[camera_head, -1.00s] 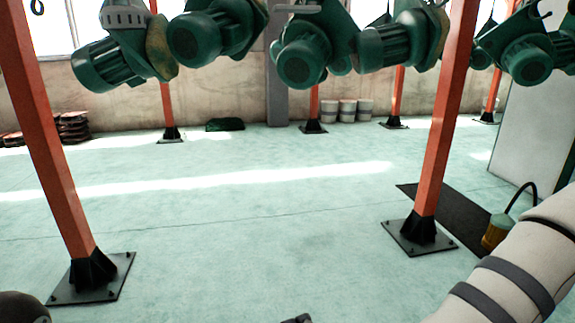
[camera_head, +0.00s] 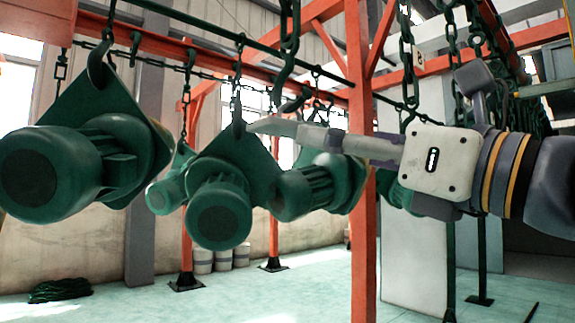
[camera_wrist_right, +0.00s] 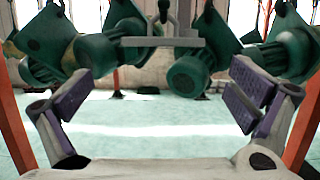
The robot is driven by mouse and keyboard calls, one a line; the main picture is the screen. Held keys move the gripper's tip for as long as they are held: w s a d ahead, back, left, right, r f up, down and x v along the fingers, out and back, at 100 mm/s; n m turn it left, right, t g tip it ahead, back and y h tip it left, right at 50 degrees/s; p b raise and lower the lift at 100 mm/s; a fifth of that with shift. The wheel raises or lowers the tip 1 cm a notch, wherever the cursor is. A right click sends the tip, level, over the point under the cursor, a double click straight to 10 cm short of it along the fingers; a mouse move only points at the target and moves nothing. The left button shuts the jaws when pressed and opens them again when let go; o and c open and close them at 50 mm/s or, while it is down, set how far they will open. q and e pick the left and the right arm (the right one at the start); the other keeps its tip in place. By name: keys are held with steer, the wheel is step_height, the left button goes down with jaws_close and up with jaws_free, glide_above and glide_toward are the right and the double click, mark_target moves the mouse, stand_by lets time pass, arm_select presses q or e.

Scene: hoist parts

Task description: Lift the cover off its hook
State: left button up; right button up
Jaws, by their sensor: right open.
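Several green motor-like covers hang from hooks and chains; I cannot tell which one is meant. A large cover (camera_head: 100,165) hangs at the left of the head view from a dark hook (camera_head: 98,70). A nearer-middle cover (camera_head: 222,190) hangs by its plate, and another cover (camera_head: 305,190) is to its right. My right gripper (camera_head: 262,127) comes in from the right, its finger tip overlapping the middle cover's plate in the picture; contact is unclear. The right wrist view shows this gripper (camera_wrist_right: 160,95) open and empty, with a green cover (camera_wrist_right: 188,75) beyond it. My left gripper is out of view.
An orange post (camera_head: 361,170) stands behind the gripper. Chains (camera_head: 288,35) and a dark rail (camera_head: 210,30) run overhead. A grey bar (camera_wrist_right: 160,42) crosses beyond the fingers in the wrist view. The pale green floor (camera_head: 260,292) below is open.

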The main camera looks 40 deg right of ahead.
mark_target(295, 127)
steer(key=x, duration=1)
steer(key=shift+d+r+b, duration=0.2)
steer(key=shift+r+b, duration=0.2)
steer(key=shift+s, duration=0.1)
steer(key=c, duration=1.2)
